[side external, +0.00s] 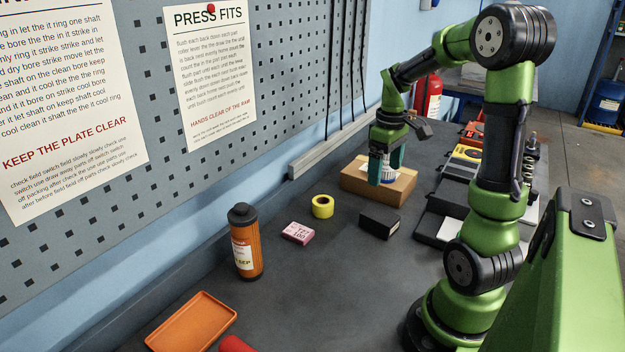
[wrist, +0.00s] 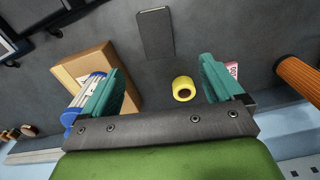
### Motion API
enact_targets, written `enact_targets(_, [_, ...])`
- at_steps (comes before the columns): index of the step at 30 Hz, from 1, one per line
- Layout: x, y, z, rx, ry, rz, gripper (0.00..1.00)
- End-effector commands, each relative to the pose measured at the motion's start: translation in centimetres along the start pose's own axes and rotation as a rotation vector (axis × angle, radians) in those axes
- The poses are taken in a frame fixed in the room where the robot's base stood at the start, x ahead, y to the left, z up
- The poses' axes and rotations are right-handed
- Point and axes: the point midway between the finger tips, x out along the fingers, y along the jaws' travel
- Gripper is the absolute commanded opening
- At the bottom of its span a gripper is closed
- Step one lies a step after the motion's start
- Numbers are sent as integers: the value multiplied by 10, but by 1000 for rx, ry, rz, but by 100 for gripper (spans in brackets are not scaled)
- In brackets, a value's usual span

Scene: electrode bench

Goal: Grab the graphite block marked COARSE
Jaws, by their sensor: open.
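A dark grey rectangular block (side external: 380,224) lies on the bench, right of the yellow roll. In the wrist view the block (wrist: 155,35) is at the top centre, beyond my fingertips. No marking on it can be read. My gripper (side external: 387,170) is open, its teal fingers pointing down in front of the cardboard box, above the bench and apart from the block. In the wrist view my gripper (wrist: 161,76) has nothing between its fingers in contact; the yellow roll shows below, between them.
A cardboard box (side external: 365,186) with a blue-and-white item (wrist: 92,84) stands behind the block. A yellow roll (side external: 322,206), pink-and-white packet (side external: 298,233), orange bottle (side external: 246,242) and orange tray (side external: 190,322) are to the left. Dark cases (side external: 440,222) stand right. Bench directly around the block is clear.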

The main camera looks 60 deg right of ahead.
Motion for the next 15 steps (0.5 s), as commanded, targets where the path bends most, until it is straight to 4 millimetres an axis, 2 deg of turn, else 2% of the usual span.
enact_targets(3, [28,-1,1,1,-6,-5,94])
enact_targets(9, [71,-1,1,2,-5,-5,94])
enact_targets(15, [97,-1,0,3,-1,-3,94])
